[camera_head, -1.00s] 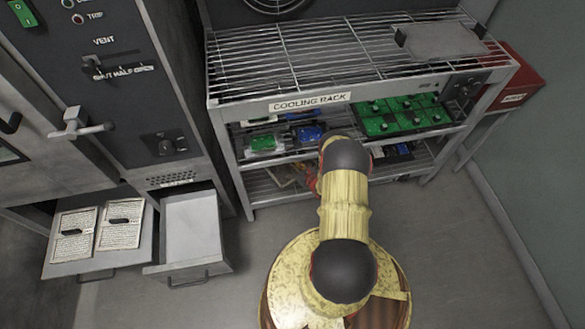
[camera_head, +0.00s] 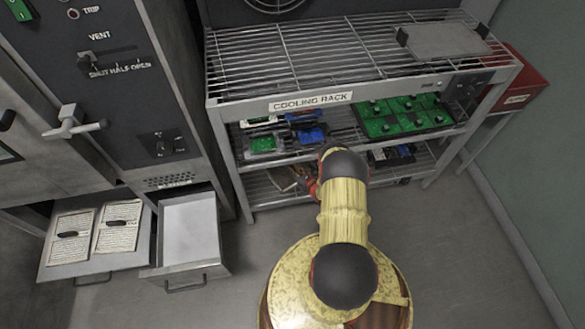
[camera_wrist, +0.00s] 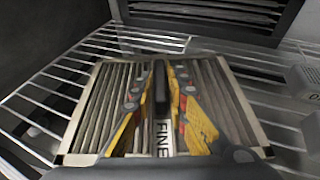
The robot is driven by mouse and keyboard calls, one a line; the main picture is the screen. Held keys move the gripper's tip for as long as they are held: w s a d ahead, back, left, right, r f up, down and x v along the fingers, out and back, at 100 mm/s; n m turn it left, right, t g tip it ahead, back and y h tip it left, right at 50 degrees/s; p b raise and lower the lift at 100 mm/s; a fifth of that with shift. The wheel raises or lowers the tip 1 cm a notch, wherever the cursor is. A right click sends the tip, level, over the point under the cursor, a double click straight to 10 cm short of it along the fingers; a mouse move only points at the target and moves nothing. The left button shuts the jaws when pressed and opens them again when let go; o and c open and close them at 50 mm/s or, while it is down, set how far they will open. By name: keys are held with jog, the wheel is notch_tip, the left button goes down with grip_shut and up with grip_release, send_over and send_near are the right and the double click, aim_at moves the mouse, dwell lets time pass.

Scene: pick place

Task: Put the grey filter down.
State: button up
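The grey filter (camera_wrist: 88,110) fills the middle of the wrist view, a pleated panel in a pale frame with a partly hidden label. My gripper (camera_wrist: 161,80) is shut on its dark upright handle, between the yellow and red fingers. The filter is level over wire shelf bars; I cannot tell whether it touches them. In the head view, my gripper (camera_head: 307,180) is low at the cooling rack (camera_head: 310,100), by its lower wire shelf (camera_head: 262,194). My arm hides most of the filter there.
The middle shelf above holds green and blue boards (camera_head: 312,133) and a green tray (camera_head: 400,118). A flat grey plate (camera_head: 447,40) lies on the top rack. At left, an open drawer (camera_head: 190,228) is empty; another holds two pale filters (camera_head: 118,228). A red box (camera_head: 515,80) stands right.

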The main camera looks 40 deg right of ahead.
jog(key=o, duration=0.3)
jog(key=shift+r, duration=0.2)
jog(key=p+v, duration=0.4)
jog(key=v, duration=0.7)
jog(key=shift+s+a+r, duration=0.1)
jog(key=shift+s+r, duration=0.05)
jog(key=shift+s, duration=0.3)
